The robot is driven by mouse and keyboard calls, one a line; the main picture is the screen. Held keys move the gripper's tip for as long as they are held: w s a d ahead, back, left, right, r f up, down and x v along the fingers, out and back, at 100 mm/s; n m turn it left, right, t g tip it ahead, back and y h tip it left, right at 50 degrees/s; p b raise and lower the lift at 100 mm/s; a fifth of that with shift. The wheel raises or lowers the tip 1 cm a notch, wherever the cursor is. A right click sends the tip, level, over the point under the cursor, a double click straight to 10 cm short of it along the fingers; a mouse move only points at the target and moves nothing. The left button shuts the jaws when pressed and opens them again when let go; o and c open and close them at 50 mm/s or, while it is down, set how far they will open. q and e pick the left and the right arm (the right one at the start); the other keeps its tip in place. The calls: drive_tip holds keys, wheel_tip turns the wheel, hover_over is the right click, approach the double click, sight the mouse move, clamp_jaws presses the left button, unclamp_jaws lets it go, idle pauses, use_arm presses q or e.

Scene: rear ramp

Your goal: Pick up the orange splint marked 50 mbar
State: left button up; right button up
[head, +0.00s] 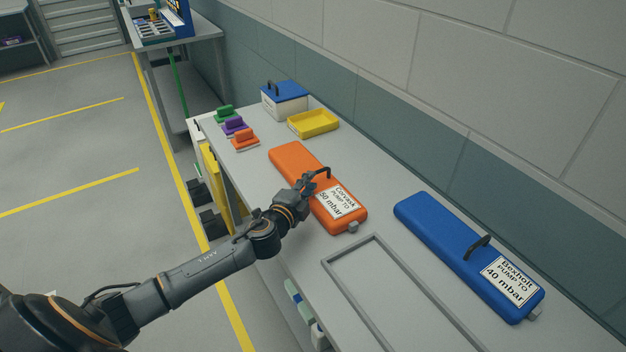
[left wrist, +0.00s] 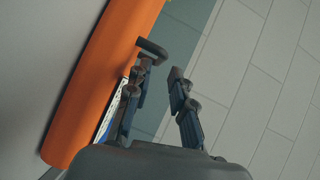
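The orange splint (head: 290,163) lies flat on the grey bench, with a white label reading "Corvask PUMP TO 50 mbar" and a dark handle (head: 322,172). My left gripper (head: 309,183) is over the splint, close beside the handle. In the left wrist view the left gripper (left wrist: 160,80) has its fingers apart. The handle (left wrist: 151,48) shows there by the tip of the left-hand finger; I cannot tell whether they touch. The orange splint (left wrist: 95,75) fills the left of that view, its label partly hidden by a finger. My right gripper is not in view.
A blue splint (head: 440,232) marked 40 mbar lies to the right. An empty raised frame (head: 352,297) is on the bench in front. A yellow tray (head: 314,123), a blue-lidded box (head: 285,103) and small coloured blocks stand farther back. The wall runs behind the bench.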

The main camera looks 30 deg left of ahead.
sight(317, 171)
use_arm(q)
drive_tip(key=shift+w+a+f, duration=0.1)
drive_tip(key=shift+w+f, duration=0.05)
drive_tip(key=shift+w, duration=0.85)
drive_tip(key=shift+w+a+f, duration=0.1)
drive_tip(key=shift+w, duration=0.85)
drive_tip(key=shift+w+a+f, duration=0.1)
drive_tip(key=shift+w+f, duration=0.05)
drive_tip(key=shift+w, duration=0.85)
drive_tip(key=shift+c, duration=0.4)
clamp_jaws()
drive_tip(key=shift+r, duration=0.15)
